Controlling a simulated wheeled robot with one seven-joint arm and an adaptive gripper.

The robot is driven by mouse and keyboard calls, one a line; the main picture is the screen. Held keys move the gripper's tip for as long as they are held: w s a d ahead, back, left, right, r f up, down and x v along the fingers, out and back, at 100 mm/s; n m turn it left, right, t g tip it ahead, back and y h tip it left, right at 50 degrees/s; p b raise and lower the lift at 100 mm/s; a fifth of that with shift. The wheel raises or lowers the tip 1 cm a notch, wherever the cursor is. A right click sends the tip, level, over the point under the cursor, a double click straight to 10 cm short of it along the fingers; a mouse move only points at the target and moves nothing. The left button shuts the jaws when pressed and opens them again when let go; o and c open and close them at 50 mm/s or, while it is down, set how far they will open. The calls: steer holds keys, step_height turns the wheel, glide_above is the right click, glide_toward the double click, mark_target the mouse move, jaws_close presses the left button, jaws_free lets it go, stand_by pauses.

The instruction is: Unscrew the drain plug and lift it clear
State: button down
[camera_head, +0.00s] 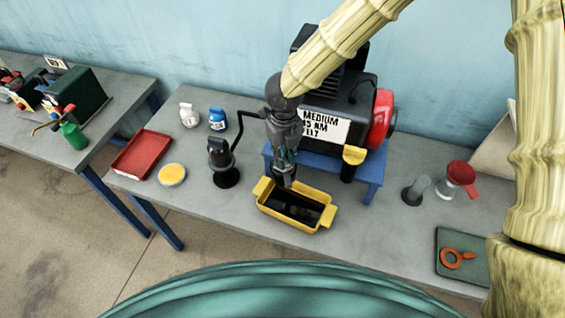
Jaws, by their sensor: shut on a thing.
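My gripper (286,176) points down in front of the black engine (345,95), over the back edge of the yellow drain pan (268,213). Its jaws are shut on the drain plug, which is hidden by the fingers. I cannot tell whether the plug is still in its hole or apart from it. The engine stands on a blue stand (372,170) and carries a white label reading "MEDIUM 15 NM FELT". The pan holds dark shadow or liquid.
A black lamp-like stand (224,175), yellow-rimmed dish (172,175), red tray (142,153) and white (189,115) and blue (217,119) bottles are left.

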steer(key=c, duration=1.3)
jaws_free()
steer(key=shift+c, duration=0.2)
steer(key=shift+r, duration=3)
